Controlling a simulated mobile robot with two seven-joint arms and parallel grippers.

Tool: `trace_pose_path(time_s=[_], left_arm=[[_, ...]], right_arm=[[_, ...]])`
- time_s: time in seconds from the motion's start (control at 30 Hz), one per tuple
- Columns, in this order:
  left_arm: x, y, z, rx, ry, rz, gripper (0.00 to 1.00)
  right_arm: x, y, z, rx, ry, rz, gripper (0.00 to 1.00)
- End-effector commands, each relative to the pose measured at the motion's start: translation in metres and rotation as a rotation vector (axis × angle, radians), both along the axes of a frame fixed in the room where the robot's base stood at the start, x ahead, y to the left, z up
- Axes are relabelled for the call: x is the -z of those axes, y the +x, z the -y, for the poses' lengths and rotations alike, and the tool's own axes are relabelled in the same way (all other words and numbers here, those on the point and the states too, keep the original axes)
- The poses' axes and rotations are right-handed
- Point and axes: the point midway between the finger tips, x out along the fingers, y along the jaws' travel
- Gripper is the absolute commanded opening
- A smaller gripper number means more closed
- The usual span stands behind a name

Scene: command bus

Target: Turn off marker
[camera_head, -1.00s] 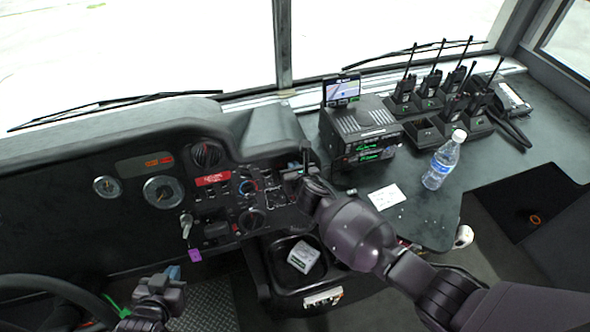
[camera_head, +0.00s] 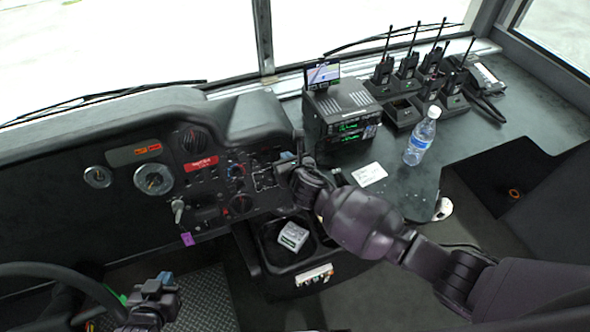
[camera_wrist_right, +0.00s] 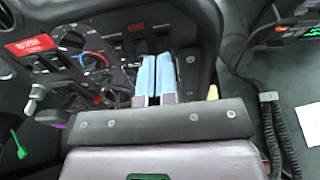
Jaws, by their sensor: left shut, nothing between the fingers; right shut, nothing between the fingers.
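The switch panel (camera_head: 264,179) is on the black dashboard, right of the round knobs, and it also shows in the right wrist view (camera_wrist_right: 118,52). Which switch is the marker switch cannot be read. My right gripper (camera_head: 286,158) is at the right side of this panel, partly hidden by its own wrist. In the right wrist view its blue fingers (camera_wrist_right: 154,75) are together and empty, in front of the switches; whether they touch one cannot be told. My left gripper (camera_head: 160,284) is shut and empty at the lower left, away from the panel.
A steering wheel (camera_head: 62,274) is at the lower left. A key with a purple tag (camera_head: 187,239) hangs from the dash. A bin with a white box (camera_head: 293,236) lies below the panel. A radio unit (camera_head: 342,112), walkie-talkies (camera_head: 407,66) and a bottle (camera_head: 420,140) stand right.

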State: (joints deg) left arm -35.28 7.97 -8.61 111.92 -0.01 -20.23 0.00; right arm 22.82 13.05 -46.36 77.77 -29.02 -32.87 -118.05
Motion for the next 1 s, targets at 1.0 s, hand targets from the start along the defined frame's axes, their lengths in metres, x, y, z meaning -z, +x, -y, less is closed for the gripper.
trace_pose_path(time_s=[1.0], left_arm=[[-0.001,-0.001,0.0,0.001,0.001,0.0,0.0]], right_arm=[[-0.028,-0.053,0.017,0.0,-0.001,-0.002,0.0]])
